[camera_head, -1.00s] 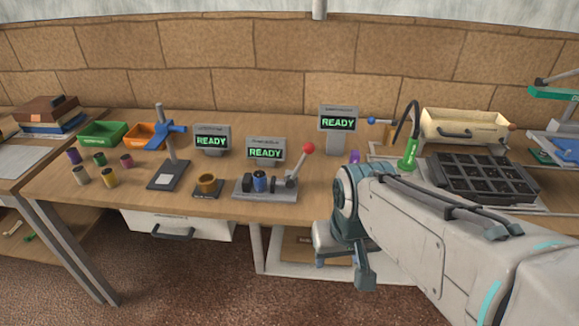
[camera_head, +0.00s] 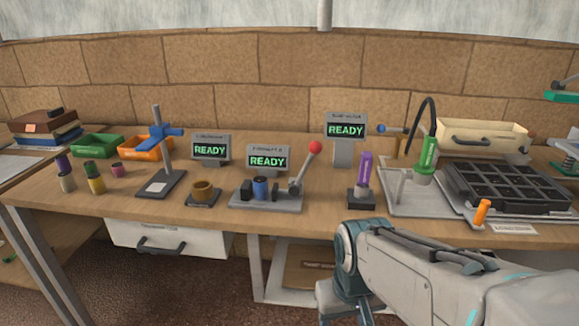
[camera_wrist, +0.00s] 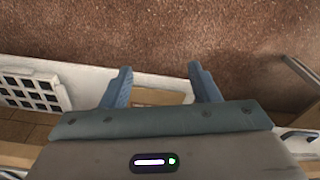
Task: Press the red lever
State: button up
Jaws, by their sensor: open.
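The red lever (camera_head: 315,147) is a red ball on a grey arm that leans up and to the right. It is fixed to the right side of a grey press base (camera_head: 266,205). A blue cylinder (camera_head: 260,188) sits in the press between dark blocks. A screen behind it reads READY. My gripper is low in front of the table, below and to the right of the lever, and its fingers are out of frame in the head view. In the wrist view my gripper (camera_wrist: 158,84) is open and empty, with its two fingers apart above the floor.
On the table are a blue-armed stand (camera_head: 163,150), a brass cup (camera_head: 203,192), a purple-handled tool (camera_head: 364,178), a green-handled tool (camera_head: 427,157), a black tray (camera_head: 512,187) and an orange peg (camera_head: 482,211). The wooden strip in front of the press is clear.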

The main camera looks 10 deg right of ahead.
grip_shut()
dwell(0.7)
